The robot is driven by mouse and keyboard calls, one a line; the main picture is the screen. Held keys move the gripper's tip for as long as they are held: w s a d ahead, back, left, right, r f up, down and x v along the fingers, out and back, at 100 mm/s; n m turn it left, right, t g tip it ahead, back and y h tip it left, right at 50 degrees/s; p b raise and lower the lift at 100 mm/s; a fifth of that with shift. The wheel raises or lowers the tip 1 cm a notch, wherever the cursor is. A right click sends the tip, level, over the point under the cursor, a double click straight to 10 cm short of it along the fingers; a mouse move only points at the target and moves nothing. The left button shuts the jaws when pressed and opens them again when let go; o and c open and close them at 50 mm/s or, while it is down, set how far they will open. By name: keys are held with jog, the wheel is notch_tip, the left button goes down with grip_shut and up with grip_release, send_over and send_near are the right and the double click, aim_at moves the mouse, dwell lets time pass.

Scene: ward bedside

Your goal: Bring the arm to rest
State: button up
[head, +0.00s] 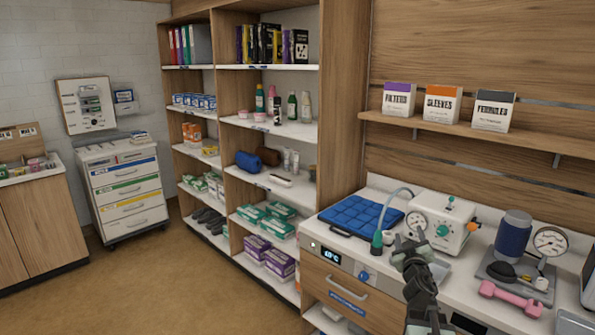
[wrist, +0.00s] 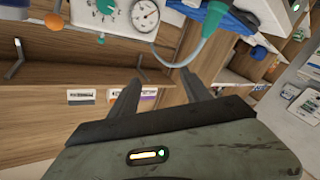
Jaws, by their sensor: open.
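My gripper (head: 410,239) is raised in front of the right-hand counter in the head view, with my arm below it. Its two dark fingers stand apart in the wrist view (wrist: 160,77), and nothing shows between them. The wrist picture looks upside down. Beyond the gripper in the head view is a white machine (head: 437,222) with a gauge and a hose ending in a green piece (head: 377,241). I cannot tell how far the gripper is from the machine.
A blue quilted pad (head: 362,214) lies left of the machine. A blue cylinder (head: 513,236), a gauge (head: 550,241) and a pink dumbbell (head: 511,297) are on the right. A wall shelf (head: 475,130) holds several boxes. The floor (head: 150,290) at left is clear.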

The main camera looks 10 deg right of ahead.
jog(key=a+f+m+g+y+p, duration=0.1)
jog(key=a+f+m+g, duration=0.15)
jog(key=a+f, duration=0.45)
jog(key=a+f+m+g+p, duration=0.1)
jog(key=a+f+g, duration=0.25)
jog(key=a, duration=0.75)
jog(key=s+a+f+g+y, duration=0.1)
jog(key=s+a+f+g, duration=0.2)
jog(key=s, duration=0.3)
jog(key=s+a+f+n+g+y, duration=0.1)
jog(key=s+a+f+g+y, duration=0.1)
jog(key=s+a+f+g, duration=0.2)
jog(key=s+a+f+g+y, duration=0.2)
jog(key=s+a+f+g, duration=0.1)
jog(key=s, duration=0.6)
jog(key=shift+s+a+f+g, duration=0.4)
jog(key=shift+f+g, duration=0.2)
jog(key=shift+f, duration=0.1)
jog(key=shift+d, duration=0.1)
